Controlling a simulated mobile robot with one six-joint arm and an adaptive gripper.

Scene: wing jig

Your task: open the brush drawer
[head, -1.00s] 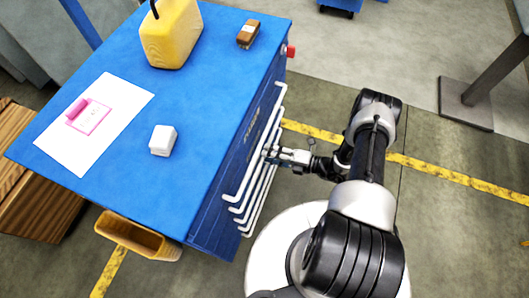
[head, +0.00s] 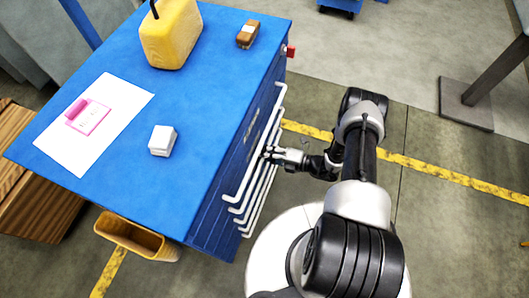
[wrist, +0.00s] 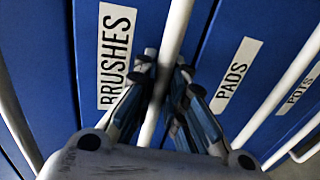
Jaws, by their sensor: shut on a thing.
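The brush drawer (wrist: 88,60) is blue with a label reading BRUSHES and stands beside the PADS drawer (wrist: 215,70) in the wrist view. Its white bar handle (wrist: 175,30) runs between my gripper's fingers. My gripper (wrist: 160,100) is shut on this handle. In the head view my gripper (head: 272,155) is at the row of white handles on the side of the blue cabinet (head: 215,215). The drawer front looks flush with its neighbours, as far as I can see. Part of the handle is hidden by the fingers.
On the cabinet top are a yellow jug (head: 170,35), a brown brush-like object (head: 248,34), a white block (head: 162,140) and a white sheet (head: 95,125) with a pink item. A tan bin (head: 140,240) hangs at the near side.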

